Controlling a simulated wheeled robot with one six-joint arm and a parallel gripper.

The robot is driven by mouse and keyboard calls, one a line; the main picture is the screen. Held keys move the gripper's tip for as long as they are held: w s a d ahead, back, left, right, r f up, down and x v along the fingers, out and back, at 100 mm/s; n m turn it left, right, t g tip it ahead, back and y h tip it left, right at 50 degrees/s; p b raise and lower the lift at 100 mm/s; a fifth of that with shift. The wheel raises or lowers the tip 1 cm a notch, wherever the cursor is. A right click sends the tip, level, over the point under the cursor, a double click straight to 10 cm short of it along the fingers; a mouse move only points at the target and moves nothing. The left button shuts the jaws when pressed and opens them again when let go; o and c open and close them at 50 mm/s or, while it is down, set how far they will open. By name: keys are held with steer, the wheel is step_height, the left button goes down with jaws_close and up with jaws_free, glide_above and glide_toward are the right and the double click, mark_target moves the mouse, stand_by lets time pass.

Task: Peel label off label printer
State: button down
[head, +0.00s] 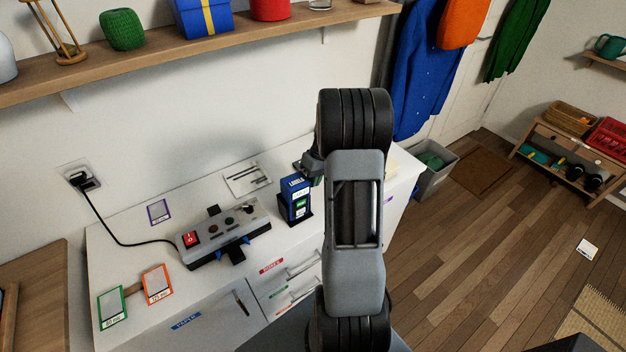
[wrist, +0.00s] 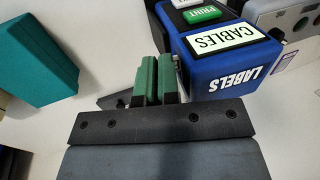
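The label printer (head: 295,200) is a small blue box with a dark base, upright on the white desk in the head view. In the wrist view the printer (wrist: 232,75) fills the upper right, with LABELS on its side and a green PRINT button (wrist: 203,14). A white label (wrist: 225,40) reading CABLES lies at its front edge. My gripper (wrist: 159,75) has green finger pads close together, with at most a thin gap and nothing visible between them. It is left of the label and looks apart from it. In the head view my arm hides most of the gripper.
Orange (head: 156,284) and green (head: 113,307) framed cards lie at the desk's left. A teal block (wrist: 40,55) is left of my gripper. A shelf (head: 190,50) runs above; a grey bin (head: 432,168) stands right.

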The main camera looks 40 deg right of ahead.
steer(key=shift+d, duration=0.25)
steer(key=shift+d, duration=0.35)
steer(key=shift+d, duration=0.7)
steer(key=shift+s+d, duration=0.1)
steer(key=shift+d, duration=0.2)
steer(key=shift+s+d, duration=0.1)
steer(key=shift+d, duration=1.6)
steer(key=shift+r, duration=0.15)
step_height(320, 180, up, 7)
steer(key=p, duration=0.4)
stand_by(0.4)
